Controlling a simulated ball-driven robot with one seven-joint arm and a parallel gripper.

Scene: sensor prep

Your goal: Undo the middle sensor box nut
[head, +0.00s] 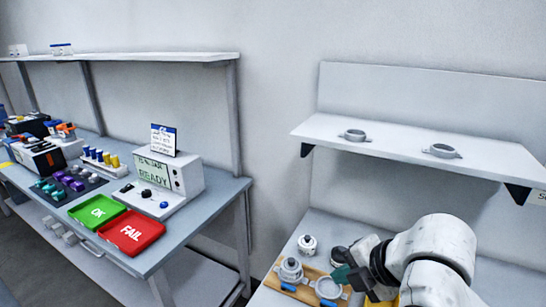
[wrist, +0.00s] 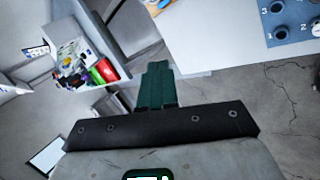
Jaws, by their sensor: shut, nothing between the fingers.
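My gripper (head: 344,275) is at the lower right of the head view, its dark green fingers shut and empty. The shut fingers also show in the wrist view (wrist: 157,83), with nothing between them. Left of it, a wooden board (head: 269,279) on the bench carries a round grey fitting with a knob on top (head: 290,269) and an open grey ring (head: 328,288). A small white round part with a dark top (head: 307,244) stands behind the board. A dark round part (head: 338,256) is just behind the fingers. I cannot tell which is the middle sensor box nut.
A shelf (head: 400,146) with two grey rings (head: 354,135) hangs above the bench. The left table holds green and red trays (head: 131,232) and a meter (head: 165,182). In the wrist view, a blue numbered panel (wrist: 288,32) lies at upper right.

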